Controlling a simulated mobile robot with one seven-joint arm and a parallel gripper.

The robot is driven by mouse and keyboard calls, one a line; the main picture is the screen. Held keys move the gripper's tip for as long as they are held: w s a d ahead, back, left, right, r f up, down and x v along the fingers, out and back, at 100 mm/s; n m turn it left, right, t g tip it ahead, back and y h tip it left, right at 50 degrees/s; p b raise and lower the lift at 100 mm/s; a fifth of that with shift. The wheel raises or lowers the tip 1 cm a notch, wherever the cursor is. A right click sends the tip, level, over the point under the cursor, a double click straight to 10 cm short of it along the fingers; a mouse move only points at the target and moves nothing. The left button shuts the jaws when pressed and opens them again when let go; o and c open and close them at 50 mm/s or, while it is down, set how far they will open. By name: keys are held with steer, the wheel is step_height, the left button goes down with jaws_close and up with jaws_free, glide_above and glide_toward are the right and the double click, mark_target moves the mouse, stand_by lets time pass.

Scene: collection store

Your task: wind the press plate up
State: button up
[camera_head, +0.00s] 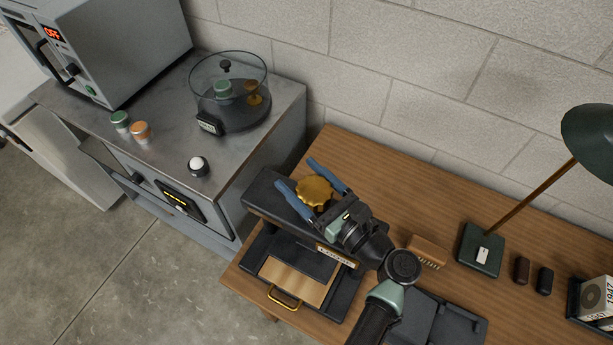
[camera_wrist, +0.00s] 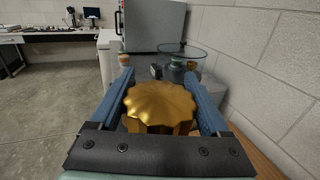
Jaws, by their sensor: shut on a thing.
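The press (camera_head: 257,246) stands on the wooden table, a dark frame with a label on its front. A scalloped golden knob (camera_head: 315,190) sits on top of it. My gripper (camera_head: 328,177) has its two blue fingers on either side of the knob and is shut on it. In the wrist view the golden knob (camera_wrist: 160,106) fills the space between the blue fingers. The press plate itself cannot be made out clearly; a wooden panel with a brass handle (camera_head: 285,299) shows at the front of the press.
A grey cabinet (camera_head: 280,105) at the left carries a glass-walled round vessel (camera_head: 228,90), small jars (camera_head: 140,131) and an oven-like box (camera_head: 125,45). A lamp (camera_head: 481,250), a brush (camera_head: 427,252) and dark small blocks (camera_head: 522,270) stand to the right. A block wall runs behind.

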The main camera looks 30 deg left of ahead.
mark_target(297, 192)
steer(key=n+g, duration=0.1)
steer(key=g, duration=0.1)
steer(key=n+g+y+b, duration=0.1)
steer(key=g, duration=0.1)
steer(key=n+g+b, duration=0.1)
steer(key=shift+s+n+g, duration=0.35)
steer(key=shift+n+g, duration=0.05)
steer(key=n+g+b, duration=0.1)
steer(key=g, duration=0.1)
steer(key=s+n+g+b, duration=0.1)
steer(key=n+g, duration=0.1)
steer(key=g, duration=0.1)
steer(key=shift+f, duration=0.1)
steer(key=n+g+h+b, duration=0.1)
steer(key=g+b, duration=0.1)
steer(key=n+g+b, duration=0.2)
steer(key=shift+s+d+f+h, duration=0.1)
steer(key=shift+s+h, duration=0.25)
steer(key=shift+h, duration=0.05)
steer(key=shift+s+n+g+h+b, duration=0.15)
steer(key=shift+n+g+h+b, duration=0.35)
steer(key=shift+g+b, duration=0.6)
steer(key=shift+s+d+r+n+g+b, duration=0.1)
steer(key=shift+s+r+n+g+b, duration=0.15)
steer(key=shift+n+b, duration=0.4)
steer(key=shift+w, duration=0.1)
steer(key=o, duration=1.2)
steer(key=shift+r, duration=0.1)
